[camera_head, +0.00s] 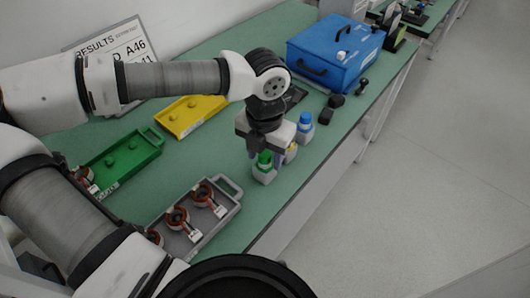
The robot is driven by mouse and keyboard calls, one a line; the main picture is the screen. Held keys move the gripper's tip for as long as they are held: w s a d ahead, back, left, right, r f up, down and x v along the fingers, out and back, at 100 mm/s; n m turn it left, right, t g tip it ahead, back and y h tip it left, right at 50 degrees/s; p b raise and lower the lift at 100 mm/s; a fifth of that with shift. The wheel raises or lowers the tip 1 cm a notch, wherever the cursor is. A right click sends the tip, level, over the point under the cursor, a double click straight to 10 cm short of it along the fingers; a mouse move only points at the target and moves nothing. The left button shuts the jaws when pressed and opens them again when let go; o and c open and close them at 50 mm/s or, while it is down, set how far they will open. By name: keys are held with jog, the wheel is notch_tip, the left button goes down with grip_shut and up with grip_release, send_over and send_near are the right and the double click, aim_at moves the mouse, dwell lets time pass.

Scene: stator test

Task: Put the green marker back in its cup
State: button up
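A green marker (265,157) shows its green top at a small white cup (264,174) near the right edge of the green table. My gripper (264,150) points down over it, with its fingers around the green top. The view is too small to tell whether the fingers touch the marker, or whether it is seated in the cup. A white cup with a yellow top (291,151) stands just behind to the right, partly hidden by my gripper. A white cup with a blue top (305,126) stands farther back.
A grey tray (222,219) with copper-wound stators lies at the front. A green tray (122,163) and a yellow tray (190,116) lie to the left. A blue toolbox (335,55) and small black objects (327,115) are at the back right. The table's right edge is close to the cups.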

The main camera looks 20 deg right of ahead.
jog(key=shift+r+p, duration=0.4)
jog(key=shift+p, duration=0.15)
notch_tip(320, 180, up, 12)
jog(key=shift+b, duration=0.35)
jog(key=shift+r, duration=0.1)
